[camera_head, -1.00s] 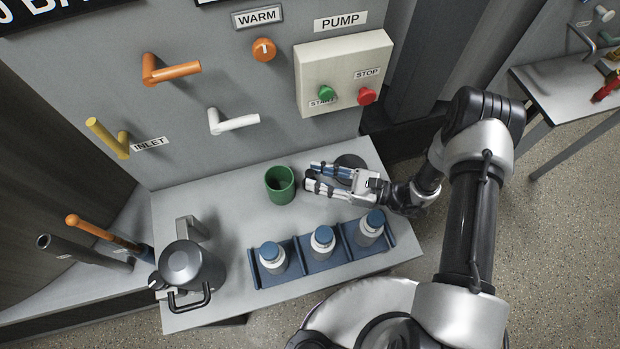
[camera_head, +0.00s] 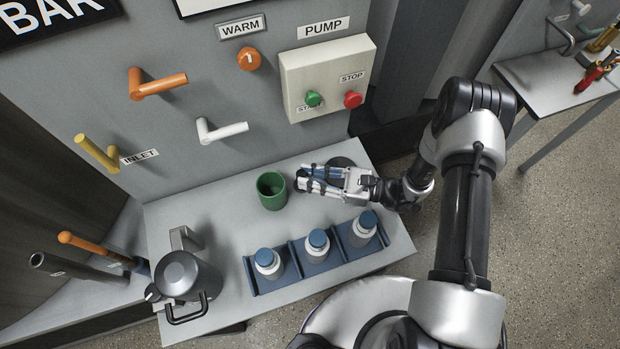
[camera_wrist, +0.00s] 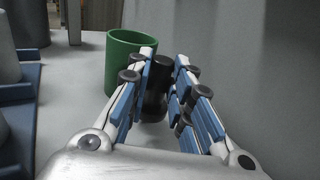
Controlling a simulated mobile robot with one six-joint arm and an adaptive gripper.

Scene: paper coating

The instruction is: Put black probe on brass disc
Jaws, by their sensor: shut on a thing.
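The black probe (camera_wrist: 155,103) shows in the wrist view as a dark upright shape with a wider foot, between the blue pads of my gripper (camera_wrist: 163,72). My gripper is shut on it. In the head view my gripper (camera_head: 304,179) is low over the grey table, pointing left, and its fingers hide most of the probe. A dark round disc (camera_head: 341,162) lies on the table behind my gripper, partly covered by it. I cannot make out a brass disc in either view.
A green cup (camera_head: 272,194) stands just left of my fingertips; it also shows in the wrist view (camera_wrist: 121,47). A blue rack (camera_head: 288,281) with blue-capped bottles is in front. A grey jug (camera_head: 188,273) stands at left. The panel with levers rises behind.

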